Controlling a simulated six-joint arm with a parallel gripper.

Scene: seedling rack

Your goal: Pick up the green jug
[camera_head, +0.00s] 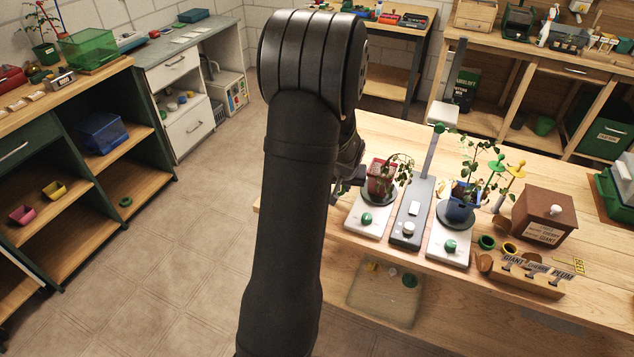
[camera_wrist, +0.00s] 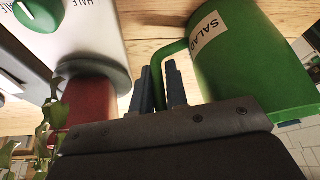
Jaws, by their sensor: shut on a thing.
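The green jug (camera_wrist: 255,60) with a white label reading "SALAD" fills the right of the wrist view. My gripper (camera_wrist: 163,85) is shut on the jug's handle (camera_wrist: 160,68), which runs between the two dark fingers. Whether the jug touches the bench cannot be told. In the head view my arm hides the jug, and only part of my gripper (camera_head: 350,170) shows, left of the red pot.
The red pot (camera_head: 380,180) with a drooping plant stands on a white scale (camera_head: 367,218) close by; it also shows in the wrist view (camera_wrist: 95,105). A grey post unit (camera_head: 410,215) and a blue pot (camera_head: 460,205) stand further right, with a brown box (camera_head: 543,215) beyond.

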